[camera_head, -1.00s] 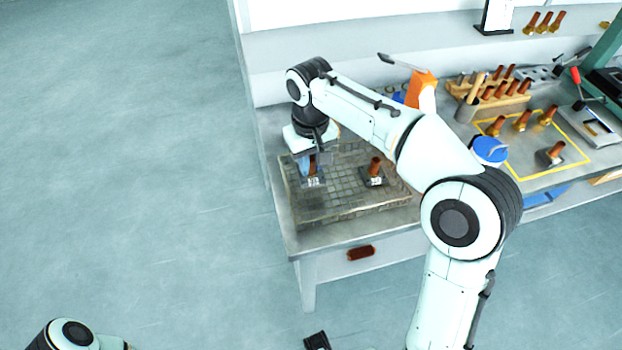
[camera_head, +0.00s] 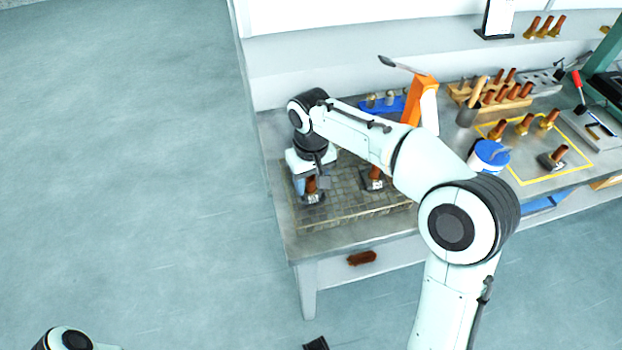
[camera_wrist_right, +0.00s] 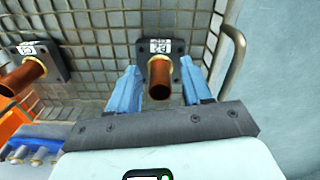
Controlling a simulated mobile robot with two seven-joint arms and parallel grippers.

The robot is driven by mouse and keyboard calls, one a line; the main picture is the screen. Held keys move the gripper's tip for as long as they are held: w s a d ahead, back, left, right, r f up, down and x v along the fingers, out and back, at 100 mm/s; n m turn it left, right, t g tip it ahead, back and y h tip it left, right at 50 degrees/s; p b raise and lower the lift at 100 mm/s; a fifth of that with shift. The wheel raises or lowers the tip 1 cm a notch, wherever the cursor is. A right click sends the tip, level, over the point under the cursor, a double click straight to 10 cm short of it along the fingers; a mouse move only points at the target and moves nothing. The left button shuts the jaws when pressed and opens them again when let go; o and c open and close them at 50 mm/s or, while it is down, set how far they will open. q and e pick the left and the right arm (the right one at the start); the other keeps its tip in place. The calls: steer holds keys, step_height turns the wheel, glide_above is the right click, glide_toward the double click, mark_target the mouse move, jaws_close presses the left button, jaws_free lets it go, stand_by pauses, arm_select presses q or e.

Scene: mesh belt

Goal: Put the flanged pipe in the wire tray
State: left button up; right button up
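A flanged pipe, a copper tube on a dark square flange (camera_head: 314,197), stands in the left part of the wire tray (camera_head: 345,212). It also shows in the right wrist view (camera_wrist_right: 160,78), upright with its flange against the mesh. My right gripper (camera_wrist_right: 160,88) is open, with one blue finger on each side of the tube and a gap on both sides. In the head view the gripper (camera_head: 307,180) partly hides the tube. A second flanged pipe (camera_head: 374,180) stands in the tray to the right; it shows at left in the wrist view (camera_wrist_right: 30,72). My left gripper is out of view.
A tray handle (camera_wrist_right: 233,55) rises close to the right finger. More pipes stand in a yellow-outlined area (camera_head: 520,180).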

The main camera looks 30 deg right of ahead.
mark_target(311, 178)
arm_select(q)
steer(key=r+p, duration=0.1)
steer(key=w+r+p, duration=0.1)
steer(key=r+p, duration=0.1)
steer(key=shift+w, duration=0.1)
arm_select(e)
step_height(311, 178, up, 12)
steer(key=shift+r, duration=0.2)
stand_by(0.5)
